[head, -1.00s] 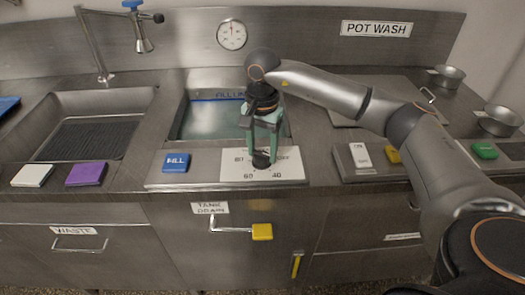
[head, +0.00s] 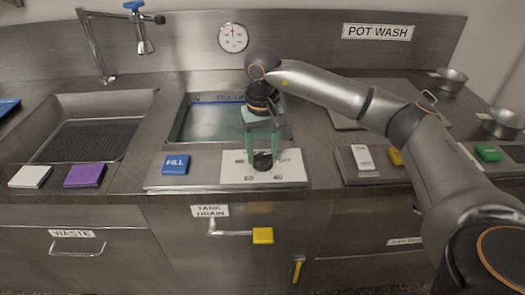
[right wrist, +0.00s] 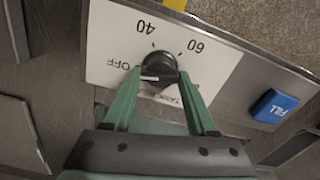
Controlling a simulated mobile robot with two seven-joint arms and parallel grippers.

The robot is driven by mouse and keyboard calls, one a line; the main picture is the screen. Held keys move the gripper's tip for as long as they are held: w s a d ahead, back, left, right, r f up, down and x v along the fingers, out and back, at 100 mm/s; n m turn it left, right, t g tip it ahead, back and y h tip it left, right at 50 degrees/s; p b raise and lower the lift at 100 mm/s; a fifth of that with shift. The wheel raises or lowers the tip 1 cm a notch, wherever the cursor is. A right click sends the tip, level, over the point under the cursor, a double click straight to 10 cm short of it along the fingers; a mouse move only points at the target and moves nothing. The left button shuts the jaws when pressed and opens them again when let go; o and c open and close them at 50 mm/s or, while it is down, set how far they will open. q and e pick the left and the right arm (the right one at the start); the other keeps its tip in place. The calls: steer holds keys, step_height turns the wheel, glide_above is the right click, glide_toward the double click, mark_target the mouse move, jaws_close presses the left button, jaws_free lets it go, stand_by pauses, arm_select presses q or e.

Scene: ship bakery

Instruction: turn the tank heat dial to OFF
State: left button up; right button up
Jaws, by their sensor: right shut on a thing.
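The tank heat dial (head: 263,163) is a black round knob on a white plate (head: 235,179) marked OFF, 40 and 60, on the counter's front strip. My right gripper (head: 263,158) points down over it, with its green fingers on either side of the knob, shut on it. In the right wrist view the dial (right wrist: 158,66) sits between the fingertips (right wrist: 160,76). Its white pointer line points left, close to the OFF mark and slightly below it. The fingers partly hide the plate's print. My left gripper is not in view.
A blue FILL button (head: 176,165) lies left of the plate. The water tank (head: 210,120) is behind it. A white switch (head: 362,157) and yellow and green (head: 488,153) blocks lie to the right. A yellow drain handle (head: 263,235) is below the counter edge.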

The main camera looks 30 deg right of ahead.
mark_target(262, 154)
steer(key=shift+n, duration=0.3)
steer(key=o, duration=1.4)
steer(key=shift+c, duration=0.2)
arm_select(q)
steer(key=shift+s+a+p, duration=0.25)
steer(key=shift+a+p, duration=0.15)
arm_select(e)
step_height(262, 154, up, 13)
steer(key=shift+f, duration=0.2)
